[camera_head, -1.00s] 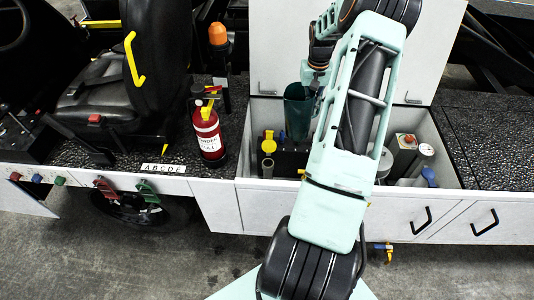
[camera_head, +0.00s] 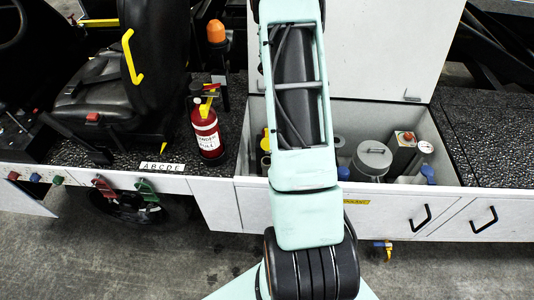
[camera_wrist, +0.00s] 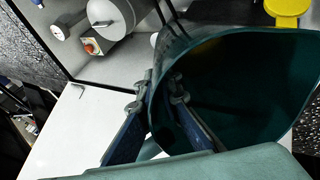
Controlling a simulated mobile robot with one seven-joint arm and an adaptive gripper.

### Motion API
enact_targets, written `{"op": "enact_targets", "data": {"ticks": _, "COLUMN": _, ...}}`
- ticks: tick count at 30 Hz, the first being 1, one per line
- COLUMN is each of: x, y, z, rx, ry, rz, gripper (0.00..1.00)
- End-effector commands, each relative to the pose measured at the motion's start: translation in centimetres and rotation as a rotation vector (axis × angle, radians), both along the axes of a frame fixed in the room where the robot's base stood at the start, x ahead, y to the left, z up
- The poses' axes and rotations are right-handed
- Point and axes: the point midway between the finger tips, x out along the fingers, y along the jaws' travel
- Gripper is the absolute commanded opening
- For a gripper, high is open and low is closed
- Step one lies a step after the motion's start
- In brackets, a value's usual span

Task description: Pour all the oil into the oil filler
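A dark green jug (camera_wrist: 235,85) fills the right of the wrist view, its wide mouth facing the camera. My gripper (camera_wrist: 165,95) is shut on the jug's wall, with the rim running between its two blue fingers. A faint brownish sheen shows inside, but I cannot tell how much oil it holds. A yellow cap (camera_wrist: 287,6), apparently on the oil filler, shows beyond the jug's rim. In the head view only a sliver of the yellow cap (camera_head: 265,140) shows beside my arm. My arm hides the gripper and jug there.
The open white compartment holds a grey round tank (camera_head: 372,160), a grey box with a red button (camera_head: 403,145) and a gauge (camera_head: 425,149). Its raised white lid (camera_head: 385,45) stands behind. A red fire extinguisher (camera_head: 207,130) stands left of the compartment.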

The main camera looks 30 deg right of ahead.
Motion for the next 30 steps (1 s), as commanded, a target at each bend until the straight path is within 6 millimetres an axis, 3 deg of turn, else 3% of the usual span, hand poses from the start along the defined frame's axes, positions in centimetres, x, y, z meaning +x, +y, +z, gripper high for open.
{"op": "enact_targets", "data": {"ticks": 30, "x": 0.2, "y": 1.8, "z": -0.5, "rx": -0.267, "ry": 0.002, "rz": 0.003, "gripper": 0.00}}
